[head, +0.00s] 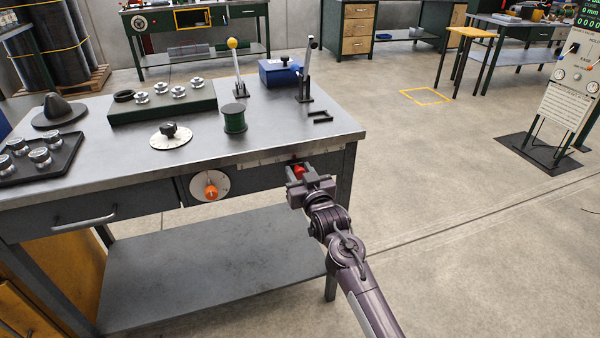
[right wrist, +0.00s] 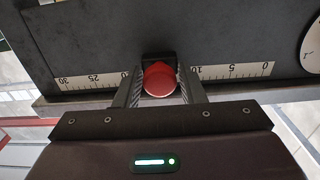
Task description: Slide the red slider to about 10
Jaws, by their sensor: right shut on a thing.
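The red slider (head: 298,171) sits on the front face of the steel workbench (head: 262,135), near its right corner. In the right wrist view the red knob (right wrist: 160,79) is round and lies between the two fingers of my right gripper (right wrist: 158,90), which is shut on it. The white scale (right wrist: 230,71) appears upside down there, with 0 at right and 30 at left. The knob covers the stretch between 10 and 20, around 15. My left gripper is not in view.
An orange knob on a white dial (head: 210,187) is left of the slider on the bench front. A green spool (head: 234,118), levers and a blue box (head: 280,72) stand on the bench top.

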